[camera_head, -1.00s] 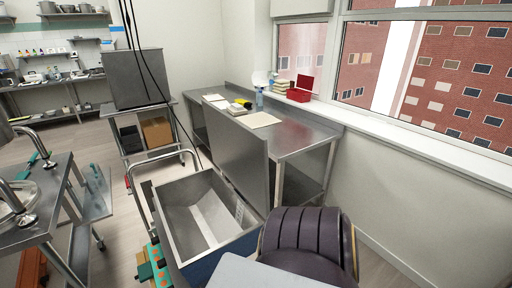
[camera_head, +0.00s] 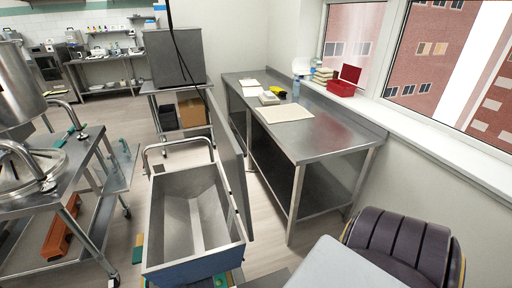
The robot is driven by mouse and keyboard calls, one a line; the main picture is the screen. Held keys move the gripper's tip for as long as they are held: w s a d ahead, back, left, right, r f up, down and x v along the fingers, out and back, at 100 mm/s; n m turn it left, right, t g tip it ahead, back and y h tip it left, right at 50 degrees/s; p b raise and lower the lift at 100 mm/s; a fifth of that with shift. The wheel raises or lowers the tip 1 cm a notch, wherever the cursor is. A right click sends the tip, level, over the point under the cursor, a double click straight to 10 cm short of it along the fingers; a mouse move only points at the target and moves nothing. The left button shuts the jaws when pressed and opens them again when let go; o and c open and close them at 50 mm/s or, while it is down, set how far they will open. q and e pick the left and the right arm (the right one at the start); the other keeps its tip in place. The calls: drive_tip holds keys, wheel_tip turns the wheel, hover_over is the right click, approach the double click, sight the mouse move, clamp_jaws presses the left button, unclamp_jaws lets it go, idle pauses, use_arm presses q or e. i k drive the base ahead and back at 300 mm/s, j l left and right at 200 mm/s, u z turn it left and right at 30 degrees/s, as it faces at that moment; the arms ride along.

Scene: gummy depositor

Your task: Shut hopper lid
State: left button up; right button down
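The hopper (camera_head: 162,238) is an open metal bin with sloping inner walls, in the lower middle of the head view. Its inside looks empty. Its lid (camera_head: 231,165) is a flat grey metal panel that stands up, about upright, along the hopper's right side. The hopper's mouth is uncovered. A dark ribbed part of my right arm (camera_head: 405,240) shows at the lower right, apart from the lid. Neither gripper is in view.
A steel cart (camera_head: 60,190) stands at left. A cart with a grey box (camera_head: 174,56) stands behind the hopper. Floor shows between them.

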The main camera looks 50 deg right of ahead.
sight(232, 151)
drive_tip(key=k+l+z, duration=0.2)
drive_tip(key=l, duration=0.5)
drive_tip(key=l+z, duration=0.2)
drive_tip(key=l, duration=0.5)
drive_tip(key=l+z, duration=0.35)
drive_tip(key=k+l+z, duration=0.1)
drive_tip(key=z, duration=0.25)
drive_tip(key=l+z, duration=0.4)
drive_tip(key=j, duration=0.1)
